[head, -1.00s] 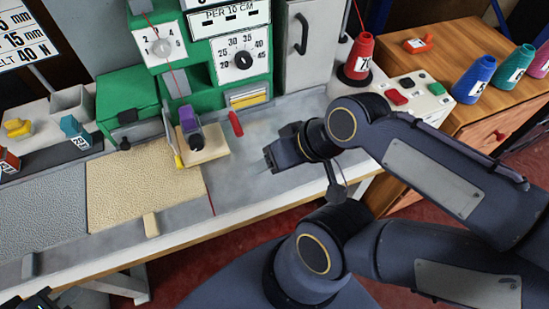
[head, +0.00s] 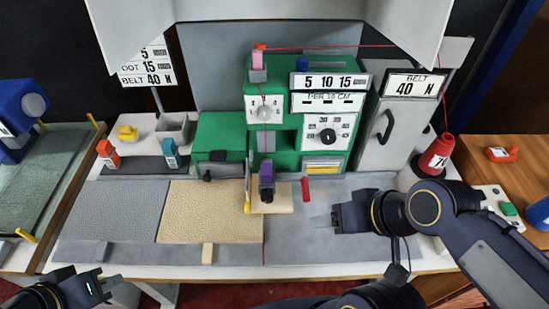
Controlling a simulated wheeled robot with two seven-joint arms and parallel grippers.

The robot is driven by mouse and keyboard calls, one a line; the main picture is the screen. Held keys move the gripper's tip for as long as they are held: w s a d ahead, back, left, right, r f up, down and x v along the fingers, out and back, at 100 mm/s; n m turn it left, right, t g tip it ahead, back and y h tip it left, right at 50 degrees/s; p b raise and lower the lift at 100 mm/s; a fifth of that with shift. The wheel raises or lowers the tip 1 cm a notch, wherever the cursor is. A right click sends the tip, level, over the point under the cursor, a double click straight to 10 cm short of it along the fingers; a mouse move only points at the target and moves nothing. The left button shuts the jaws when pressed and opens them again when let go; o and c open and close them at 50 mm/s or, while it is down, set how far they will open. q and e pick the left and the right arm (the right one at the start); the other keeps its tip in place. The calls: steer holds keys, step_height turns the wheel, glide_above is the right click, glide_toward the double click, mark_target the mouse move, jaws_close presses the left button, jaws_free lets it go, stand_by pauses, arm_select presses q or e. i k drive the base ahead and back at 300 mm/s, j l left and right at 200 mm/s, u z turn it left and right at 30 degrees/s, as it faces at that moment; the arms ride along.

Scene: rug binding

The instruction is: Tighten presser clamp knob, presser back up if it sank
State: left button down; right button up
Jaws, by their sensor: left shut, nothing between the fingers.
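The green sewing machine (head: 222,132) stands at the back middle of the bench. Its purple and black presser part (head: 266,180) sits above a small cream plate (head: 284,205). A small black knob (head: 207,176) is on the machine's left front; I cannot tell if it is the presser clamp knob. A cream rug piece (head: 212,215) lies left of the presser. My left gripper (head: 96,286) is shut and empty at the lower left, in front of the bench. My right gripper (head: 340,218) is over the grey bench right of the presser; its jaw opening is unclear.
A red lever (head: 305,188) stands right of the presser. A red thread cone (head: 436,156) and a grey cabinet (head: 382,128) are at the right. Orange and blue tagged pieces (head: 108,152) stand at the left. The grey bench top (head: 360,190) right of the plate is mostly clear.

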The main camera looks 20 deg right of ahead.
mark_target(266, 194)
steer(key=k+l, duration=0.65)
steer(key=k+u, duration=0.05)
